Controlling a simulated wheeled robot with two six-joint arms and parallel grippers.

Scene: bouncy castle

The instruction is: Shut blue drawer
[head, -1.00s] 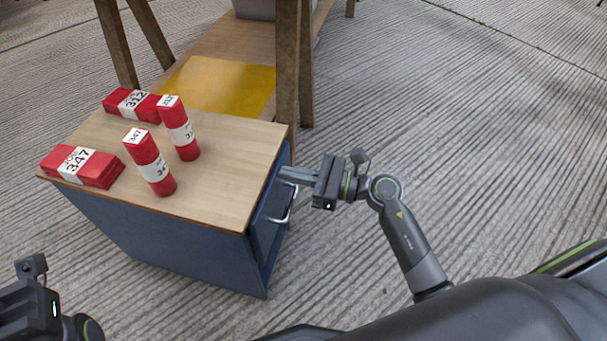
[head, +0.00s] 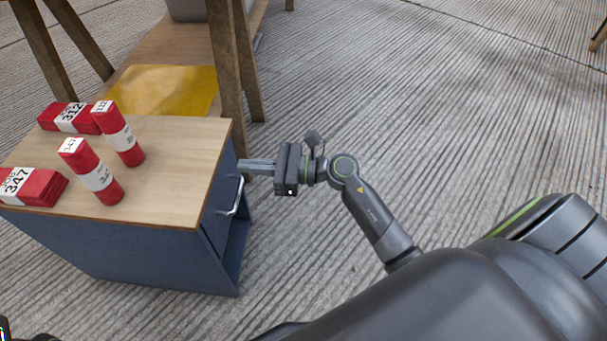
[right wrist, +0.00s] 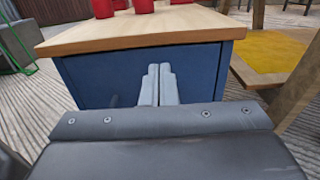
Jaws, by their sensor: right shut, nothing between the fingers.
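The blue drawer's front (head: 221,190) is on the right side of a blue cabinet with a wooden top, and it carries a metal bar handle (head: 236,197). It looks close to flush under the top; I cannot tell whether a small gap is left. My right gripper (head: 243,166) is shut and empty, its fingertips at the drawer front, beyond the handle. In the right wrist view the closed fingers (right wrist: 158,85) point at the blue front (right wrist: 105,77); contact is unclear. Only a sliver of my left arm shows at the lower left, with its fingers out of frame.
Red bundles and upright red rolls stand on the wooden top (head: 180,150). An open space shows below the drawer. A wooden trestle leg (head: 226,70) and a yellow sheet (head: 165,88) are behind the cabinet. The ridged floor (head: 400,110) to the right is clear.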

